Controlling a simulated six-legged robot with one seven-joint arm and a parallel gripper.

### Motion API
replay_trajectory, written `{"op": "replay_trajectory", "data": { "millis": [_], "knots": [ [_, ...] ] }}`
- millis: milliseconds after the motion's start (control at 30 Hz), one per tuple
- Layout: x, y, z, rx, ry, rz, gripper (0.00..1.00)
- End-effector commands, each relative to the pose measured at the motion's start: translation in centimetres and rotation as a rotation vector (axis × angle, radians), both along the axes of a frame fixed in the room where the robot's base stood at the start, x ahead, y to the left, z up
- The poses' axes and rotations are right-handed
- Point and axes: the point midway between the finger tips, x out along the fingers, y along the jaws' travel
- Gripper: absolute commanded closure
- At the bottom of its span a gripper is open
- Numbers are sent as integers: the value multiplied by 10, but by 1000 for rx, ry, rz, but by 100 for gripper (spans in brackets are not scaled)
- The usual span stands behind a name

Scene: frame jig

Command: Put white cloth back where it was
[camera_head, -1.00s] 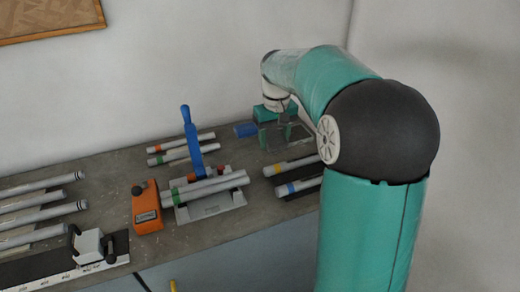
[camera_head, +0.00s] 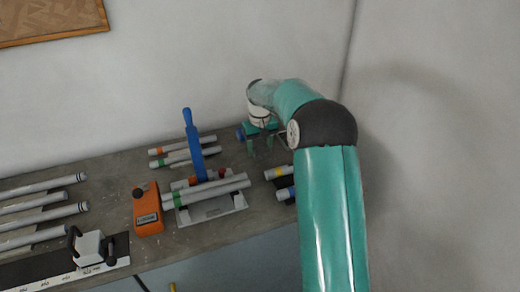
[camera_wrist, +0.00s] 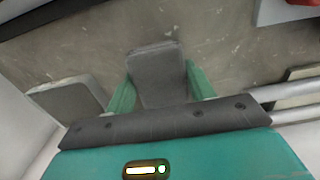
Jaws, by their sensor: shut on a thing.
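My gripper (camera_head: 260,150) is low over the back right of the bench, beside the pipes with yellow and blue bands. In the head view I cannot make the cloth out behind my gripper. Whether it touches the bench is not clear.
A second grey pad (camera_wrist: 68,102) lies left of my gripper in the wrist view. In the head view, a clamp with a blue handle (camera_head: 194,145), banded pipes (camera_head: 205,190) and an orange box (camera_head: 147,210) stand to the left. A wall rises close behind.

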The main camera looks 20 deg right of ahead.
Motion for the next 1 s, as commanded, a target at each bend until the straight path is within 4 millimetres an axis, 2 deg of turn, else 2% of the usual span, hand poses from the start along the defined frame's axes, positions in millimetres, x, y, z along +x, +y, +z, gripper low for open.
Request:
{"op": "replay_trajectory", "data": {
  "millis": [100, 433, 467, 567, 867, 1000],
  "knots": [
    [0, 0, -10, -1, -1, 0, 71],
    [0, 0, -13, 0, -1, 0, 71],
    [0, 0, -13, 0, -1, 0, 42],
    [0, 0, -13, 0, -1, 0, 24],
    [0, 0, -12, 0, -2, 0, 24],
    [0, 0, 0, -1, -3, 0, 24]
  ]
}}
